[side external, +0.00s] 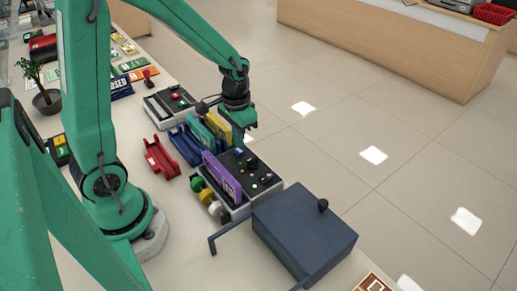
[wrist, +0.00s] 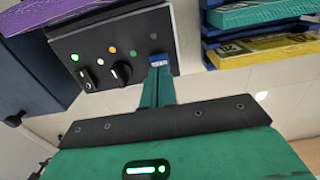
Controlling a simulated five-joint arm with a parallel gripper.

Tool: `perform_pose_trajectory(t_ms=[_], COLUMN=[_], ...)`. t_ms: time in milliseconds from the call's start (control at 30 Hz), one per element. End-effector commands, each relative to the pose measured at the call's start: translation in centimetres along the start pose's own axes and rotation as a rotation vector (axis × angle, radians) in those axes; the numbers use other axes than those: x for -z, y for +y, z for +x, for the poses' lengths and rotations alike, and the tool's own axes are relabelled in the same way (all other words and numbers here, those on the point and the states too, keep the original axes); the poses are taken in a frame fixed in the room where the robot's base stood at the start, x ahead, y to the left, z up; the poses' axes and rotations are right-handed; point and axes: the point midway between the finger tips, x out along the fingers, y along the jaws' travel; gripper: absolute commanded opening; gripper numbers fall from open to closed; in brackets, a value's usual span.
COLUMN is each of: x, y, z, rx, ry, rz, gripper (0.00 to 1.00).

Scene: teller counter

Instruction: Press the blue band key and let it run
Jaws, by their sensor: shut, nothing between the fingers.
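The machine (side external: 262,186) stands on the counter with a black sloped panel of small keys, lights and knobs. The same panel (wrist: 100,62) fills the upper left of the wrist view. A small blue key with pale marking (wrist: 158,60) is at the panel's right edge, right at my fingertips; the fingers hide part of it, and I cannot tell whether they touch or press it. My gripper (side external: 239,143) is shut and empty, pointing down at the panel's far end. Its closed fingers also show in the wrist view (wrist: 157,84).
A purple slab (side external: 221,174) stands upright at the machine's left side. A blue rack (side external: 184,146) holds teal and yellow slabs close behind my gripper. A red tray (side external: 160,157) lies to the left. A dark blue box (side external: 304,232) stands in front.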

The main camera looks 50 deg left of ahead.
Motion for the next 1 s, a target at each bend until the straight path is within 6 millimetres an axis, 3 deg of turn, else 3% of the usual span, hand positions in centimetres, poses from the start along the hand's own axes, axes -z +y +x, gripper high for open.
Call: perform_pose_trajectory(t_ms=[1000], x=[0.0], y=[0.0], z=[1.4], rx=[0.000], ry=[-0.002], rz=[0.000], gripper=[0.00])
